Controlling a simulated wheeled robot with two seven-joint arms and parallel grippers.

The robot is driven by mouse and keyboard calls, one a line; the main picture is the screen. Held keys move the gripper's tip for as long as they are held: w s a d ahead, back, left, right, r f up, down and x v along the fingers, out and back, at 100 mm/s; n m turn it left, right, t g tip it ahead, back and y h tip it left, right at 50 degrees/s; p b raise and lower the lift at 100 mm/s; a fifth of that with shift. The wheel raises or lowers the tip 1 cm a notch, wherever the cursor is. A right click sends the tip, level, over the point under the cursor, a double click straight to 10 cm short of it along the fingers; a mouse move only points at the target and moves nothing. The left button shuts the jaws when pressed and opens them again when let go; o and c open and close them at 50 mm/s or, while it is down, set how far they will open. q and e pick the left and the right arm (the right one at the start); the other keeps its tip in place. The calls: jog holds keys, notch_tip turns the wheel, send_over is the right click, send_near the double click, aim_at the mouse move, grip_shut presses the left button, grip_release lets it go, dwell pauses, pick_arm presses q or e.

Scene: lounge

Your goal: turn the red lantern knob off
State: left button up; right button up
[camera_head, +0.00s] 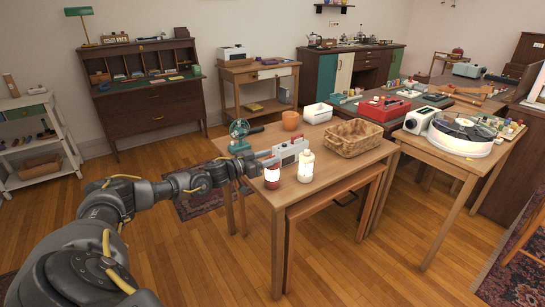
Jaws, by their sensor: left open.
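The red lantern (272,181) stands upright at the front left corner of the wooden table (337,169). Its upper part glows white, and its knob is too small to make out. A cream lantern (306,170) stands just to its right, also lit. My left gripper (261,163) reaches in from the left at the table's left edge, just behind and above the red lantern. It is open with nothing seen between the fingers. Whether it touches the lantern cannot be told. My right gripper is not in view.
A white and red device (290,152) stands close behind the lanterns. A green fan (239,136), an orange pot (290,120), a white bin (318,113) and a wicker basket (352,139) share the table. The tabletop's front right is clear.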

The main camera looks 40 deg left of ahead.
pick_arm(q)
jog(key=shift+x, duration=0.95)
grip_shut()
